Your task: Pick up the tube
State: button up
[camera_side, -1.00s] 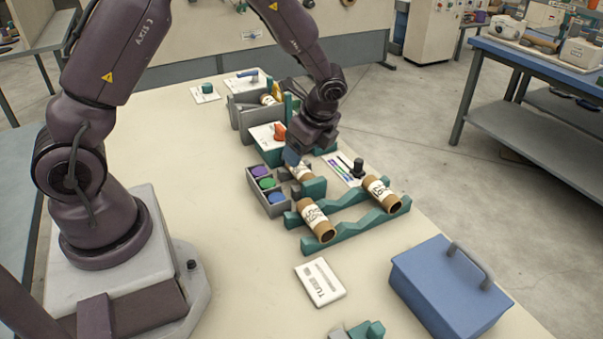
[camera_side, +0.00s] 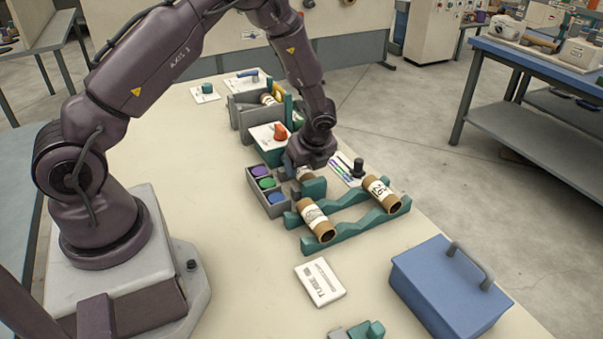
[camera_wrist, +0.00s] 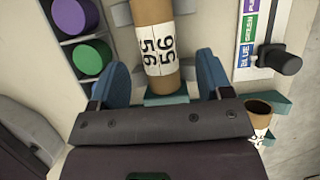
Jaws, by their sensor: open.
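A brown cardboard tube (camera_wrist: 153,12) with a white label reading 56 lies between my fingers in the wrist view. My gripper (camera_wrist: 161,64) is open, with one blue finger on each side of the tube and gaps between. In the side view my gripper (camera_side: 309,160) is low over this tube (camera_side: 304,174), hiding most of it. The tube's near end is by a teal block (camera_side: 314,187). Two more labelled tubes, a front one (camera_side: 316,219) and a right one (camera_side: 381,195), lie on a teal notched rack (camera_side: 350,230).
A grey tray (camera_side: 251,184) with purple, green and blue discs stands close left of my gripper. A colour-striped panel with a black knob (camera_side: 358,167) is close right. A box with an orange knob (camera_side: 280,131) stands behind. A blue toolbox (camera_side: 440,285) is front right.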

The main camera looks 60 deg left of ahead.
aim_at(303, 169)
jog(key=shift+x, duration=2)
jog(key=shift+a, duration=0.1)
jog(key=c, duration=1)
jog(key=shift+r, duration=0.1)
